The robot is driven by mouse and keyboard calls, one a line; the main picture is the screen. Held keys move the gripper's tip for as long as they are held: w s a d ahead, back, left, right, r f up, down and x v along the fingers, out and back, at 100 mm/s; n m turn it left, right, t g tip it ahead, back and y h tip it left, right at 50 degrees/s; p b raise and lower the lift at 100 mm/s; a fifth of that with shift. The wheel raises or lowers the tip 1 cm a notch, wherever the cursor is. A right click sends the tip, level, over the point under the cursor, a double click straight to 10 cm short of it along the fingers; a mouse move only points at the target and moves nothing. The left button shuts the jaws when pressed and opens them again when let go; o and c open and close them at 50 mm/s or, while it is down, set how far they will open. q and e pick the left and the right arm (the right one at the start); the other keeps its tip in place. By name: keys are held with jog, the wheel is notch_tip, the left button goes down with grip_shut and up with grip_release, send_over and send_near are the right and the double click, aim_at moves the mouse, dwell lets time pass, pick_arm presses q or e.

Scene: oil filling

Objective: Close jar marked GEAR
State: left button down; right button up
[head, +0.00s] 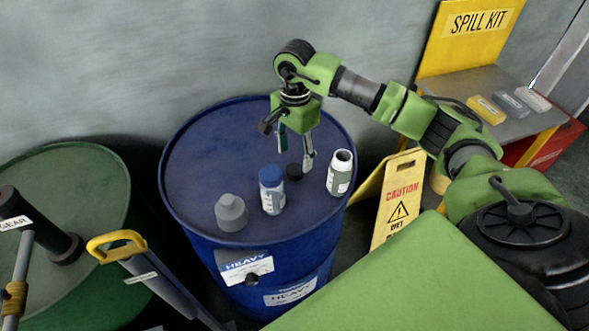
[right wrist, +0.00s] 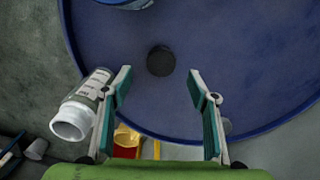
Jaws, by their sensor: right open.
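An open white jar (head: 340,172) with a label too small to read stands upright on the blue drum's lid (head: 208,165). It also shows at the left in the right wrist view (right wrist: 82,104), mouth uncovered. A small black cap (head: 293,171) lies on the lid to the left of the open jar; in the right wrist view the cap (right wrist: 160,60) is beyond the fingertips, between their lines. My right gripper (head: 294,150) is open and empty, above the lid near the cap. The open jar is beside its left finger in the wrist view. My left gripper is not in view.
A blue-capped jar (head: 272,190) and a grey capped container (head: 231,213) stand on the drum at the front. A green drum (head: 75,180) with a GEAR-labelled fitting (head: 14,224) is at left. A yellow caution sign (head: 398,200) stands right. The lid's back left is clear.

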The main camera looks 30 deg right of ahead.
aim_at(295, 169)
jog(key=shift+f, duration=0.15)
notch_tip(295, 169, down, 4)
jog(key=shift+w+f+p, duration=0.1)
jog(key=shift+f+p, duration=0.1)
jog(key=shift+p, duration=1.05)
jog(key=shift+f, duration=0.25)
jog(key=c, duration=0.8)
